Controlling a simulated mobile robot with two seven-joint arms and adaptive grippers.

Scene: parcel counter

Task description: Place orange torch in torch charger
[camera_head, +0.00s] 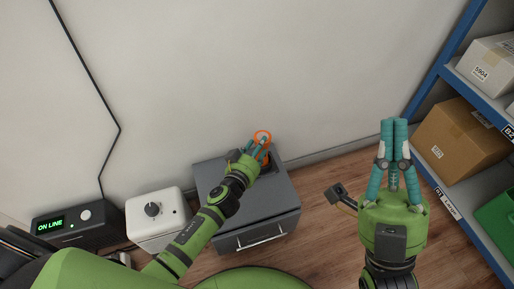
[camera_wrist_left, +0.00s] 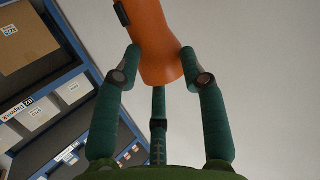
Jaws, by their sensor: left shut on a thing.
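The orange torch (camera_head: 263,135) is in my left gripper (camera_head: 258,148), above the back right part of the grey cabinet. In the left wrist view the torch (camera_wrist_left: 155,42) is clasped between the teal fingers and runs out of the top of the picture. A dark block (camera_head: 267,161) at the cabinet's back right, partly hidden by the gripper, looks like the torch charger. I cannot tell whether the torch touches it. My right gripper (camera_head: 394,123) is shut and empty, its fingers together, well to the right of the cabinet.
The grey cabinet (camera_head: 280,205) has a front handle and stands against the wall. A white box with a knob (camera_head: 170,222) and a black unit reading ON LINE (camera_head: 70,232) are at left. Shelves with cartons (camera_head: 458,138) stand at right. Wooden floor (camera_head: 325,178) is open between.

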